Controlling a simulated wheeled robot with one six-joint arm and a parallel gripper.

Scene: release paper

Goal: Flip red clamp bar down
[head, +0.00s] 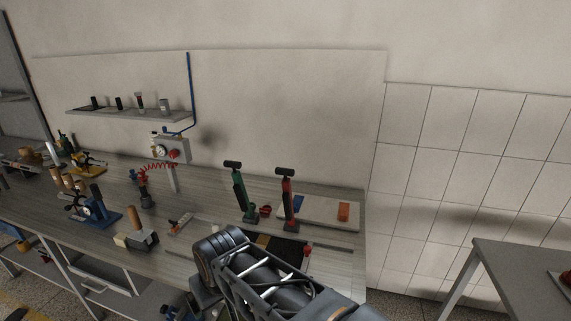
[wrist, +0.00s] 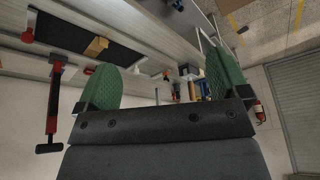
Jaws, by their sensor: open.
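A red upright bar with a black T-shaped top (head: 287,199) stands on the workbench, right of a similar green one (head: 240,192). The red bar also shows in the wrist view (wrist: 54,100), hanging downward in that tilted picture, left of my gripper. My gripper (wrist: 163,82) is open, with its two green pads wide apart and nothing held between them. The red bar is outside the pads and apart from them. A dark flat sheet (head: 282,249) lies on the bench in front of the bars, partly hidden by my arm in the head view.
A tan block (wrist: 96,46) rests on the dark sheet. A pale board (head: 322,211) with blue and orange pieces lies behind the red bar. A blue clamp-like tool (head: 95,208) and a gauge box (head: 170,150) stand left. Another table (head: 520,262) is right.

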